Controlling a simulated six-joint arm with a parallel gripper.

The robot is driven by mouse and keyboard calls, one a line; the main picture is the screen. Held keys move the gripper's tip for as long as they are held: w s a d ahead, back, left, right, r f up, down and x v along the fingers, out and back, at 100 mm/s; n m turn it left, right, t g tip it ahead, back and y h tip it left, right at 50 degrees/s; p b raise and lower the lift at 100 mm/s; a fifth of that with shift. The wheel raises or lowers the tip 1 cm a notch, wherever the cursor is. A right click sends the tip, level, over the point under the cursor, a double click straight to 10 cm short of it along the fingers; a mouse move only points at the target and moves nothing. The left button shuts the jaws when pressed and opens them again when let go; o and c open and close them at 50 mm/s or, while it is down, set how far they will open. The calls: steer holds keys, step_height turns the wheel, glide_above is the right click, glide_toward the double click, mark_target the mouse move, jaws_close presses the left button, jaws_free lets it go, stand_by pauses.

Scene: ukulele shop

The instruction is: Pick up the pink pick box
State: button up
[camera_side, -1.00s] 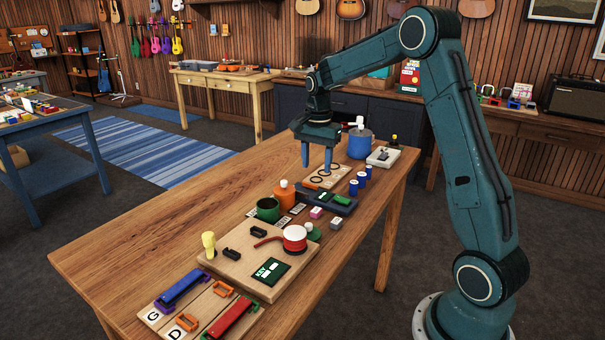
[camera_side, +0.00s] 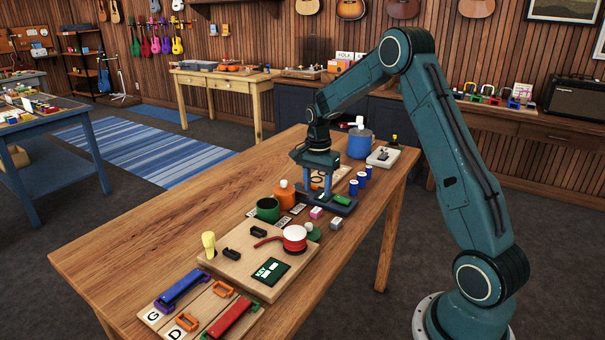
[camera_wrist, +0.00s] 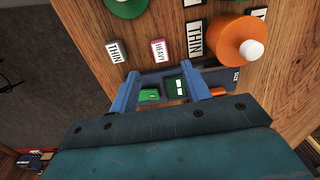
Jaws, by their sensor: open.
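The pink pick box (camera_side: 316,212) is a small block on the wooden table, beside the dark blue tray. In the wrist view the pink pick box (camera_wrist: 159,50) shows a white label reading "HEAVY" and lies just beyond the fingertips. My gripper (camera_side: 319,192) is over the dark blue tray, behind the pink box in the side view. In the wrist view my gripper (camera_wrist: 169,82) has its two blue fingers apart, with nothing held; the tray's green pieces show between them. The side view does not show clearly how high the fingertips are.
A grey box (camera_side: 336,223) labelled "THIN" (camera_wrist: 115,52) stands close beside the pink one. Blue cylinders (camera_side: 362,179) stand behind right. The table's left part (camera_side: 150,235) is clear.

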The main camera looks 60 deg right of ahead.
mark_target(316, 210)
steer(key=shift+f, duration=1.05)
steer(key=shift+f, duration=0.1)
steer(key=shift+f, duration=2.5)
steer(key=shift+c, duration=0.2)
jaws_close()
